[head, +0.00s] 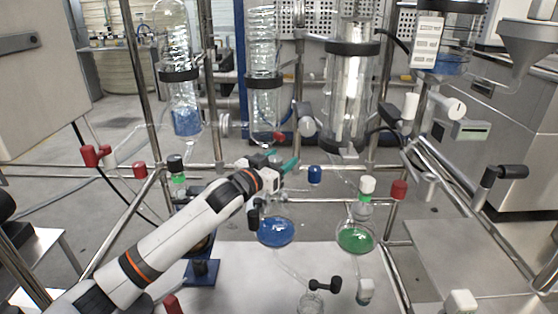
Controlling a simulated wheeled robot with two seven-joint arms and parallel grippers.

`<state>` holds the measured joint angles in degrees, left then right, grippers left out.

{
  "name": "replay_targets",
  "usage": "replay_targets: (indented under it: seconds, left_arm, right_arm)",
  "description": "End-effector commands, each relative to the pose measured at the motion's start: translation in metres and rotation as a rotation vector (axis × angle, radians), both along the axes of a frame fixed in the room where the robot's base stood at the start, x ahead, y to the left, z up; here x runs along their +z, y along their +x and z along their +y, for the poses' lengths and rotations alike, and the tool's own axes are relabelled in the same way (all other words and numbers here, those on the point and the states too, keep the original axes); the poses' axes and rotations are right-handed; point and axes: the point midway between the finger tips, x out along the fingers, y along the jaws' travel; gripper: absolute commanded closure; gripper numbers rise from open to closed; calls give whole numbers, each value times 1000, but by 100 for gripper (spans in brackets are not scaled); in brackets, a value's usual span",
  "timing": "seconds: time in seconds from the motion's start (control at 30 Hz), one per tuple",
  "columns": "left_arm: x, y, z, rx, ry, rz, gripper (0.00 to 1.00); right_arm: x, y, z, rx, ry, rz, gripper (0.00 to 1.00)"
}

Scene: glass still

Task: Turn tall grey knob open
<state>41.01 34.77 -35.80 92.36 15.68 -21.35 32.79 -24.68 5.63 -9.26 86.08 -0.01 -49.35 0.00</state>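My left gripper (274,166) reaches in from the lower left, in the middle of the glass still. It is near the red tap (279,137) under the middle glass column and above the round flask of blue liquid (276,232). Its fingers are small and partly hidden, with a teal piece (290,165) beside them, so I cannot tell whether they are open or shut. A grey cylindrical knob (308,125) stands to the upper right of the gripper, apart from it. I cannot tell for certain that this is the tall grey knob. My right gripper is not in view.
Glass columns (351,95) stand on metal rods behind the gripper. A flask of green liquid (355,238) hangs to the right, below a white knob (367,184). A blue knob (315,174) and a red knob (399,189) sit on the crossbar. A black-handled tap (325,285) is low in front.

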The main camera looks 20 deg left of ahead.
Motion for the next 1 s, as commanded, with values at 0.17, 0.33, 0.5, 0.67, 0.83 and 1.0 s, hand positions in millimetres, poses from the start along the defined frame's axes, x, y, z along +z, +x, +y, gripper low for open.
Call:
replay_targets:
  seconds: [0.17, 0.33, 0.5, 0.67, 0.83, 1.0]
  left_arm:
    - [0, 0, 0, 0, 0, 0, 76]
    - [0, 0, 0, 2, 0, 0, 88]
    - [0, 0, -1, 25, -3, -1, 88]
    - [-1, 0, -1, 93, -6, 0, 88]
    - [-1, 0, 1, 217, -11, 1, 88]
    - [-2, 1, 3, 372, -13, 4, 88]
  right_arm:
    - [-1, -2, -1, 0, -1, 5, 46]
    - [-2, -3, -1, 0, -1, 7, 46]
    - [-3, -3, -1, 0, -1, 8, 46]
    - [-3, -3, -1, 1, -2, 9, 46]
    - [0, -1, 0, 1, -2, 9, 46]
    - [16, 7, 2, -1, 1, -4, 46]
